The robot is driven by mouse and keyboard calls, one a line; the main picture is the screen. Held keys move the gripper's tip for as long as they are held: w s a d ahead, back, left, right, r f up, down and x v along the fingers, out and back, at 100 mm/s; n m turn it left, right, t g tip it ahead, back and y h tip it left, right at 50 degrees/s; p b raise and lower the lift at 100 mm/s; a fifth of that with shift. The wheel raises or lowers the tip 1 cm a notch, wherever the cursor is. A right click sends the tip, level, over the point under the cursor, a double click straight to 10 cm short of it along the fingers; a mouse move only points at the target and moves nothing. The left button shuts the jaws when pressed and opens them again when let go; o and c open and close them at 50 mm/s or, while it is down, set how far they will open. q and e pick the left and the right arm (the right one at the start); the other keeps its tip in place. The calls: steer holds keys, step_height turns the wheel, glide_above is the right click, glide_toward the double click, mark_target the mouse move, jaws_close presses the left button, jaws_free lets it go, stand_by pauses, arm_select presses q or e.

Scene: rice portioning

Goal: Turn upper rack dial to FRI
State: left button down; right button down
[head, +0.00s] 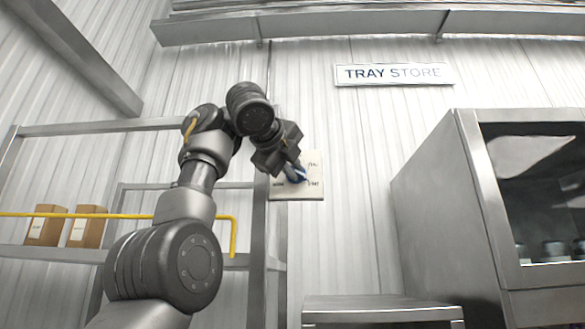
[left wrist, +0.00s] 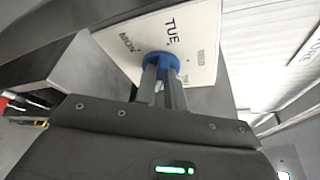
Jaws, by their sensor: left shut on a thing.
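The dial is a blue round knob (head: 297,175) on a pale square plate (head: 311,189) at the rack's right upright. In the left wrist view the knob (left wrist: 154,59) sits on the plate (left wrist: 203,35), which carries day labels; TUE and MON are readable, another at the right is too faint to read. My left gripper (head: 292,171) reaches the plate from the upper left. In the left wrist view its two narrow fingers (left wrist: 163,73) are shut on the knob. The fingers hide part of the knob, and I cannot tell which day it points to. My right gripper is out of view.
A metal rack (head: 60,254) at the left holds two brown boxes (head: 85,227), with a yellow rail (head: 150,215) across its front. A steel cabinet (head: 440,210) with a dark window stands right. A low steel surface (head: 380,310) is at bottom centre. A TRAY STORE sign (head: 394,74) hangs above.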

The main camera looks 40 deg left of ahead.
arm_select(q)
steer(key=c, duration=1.5)
jaws_free()
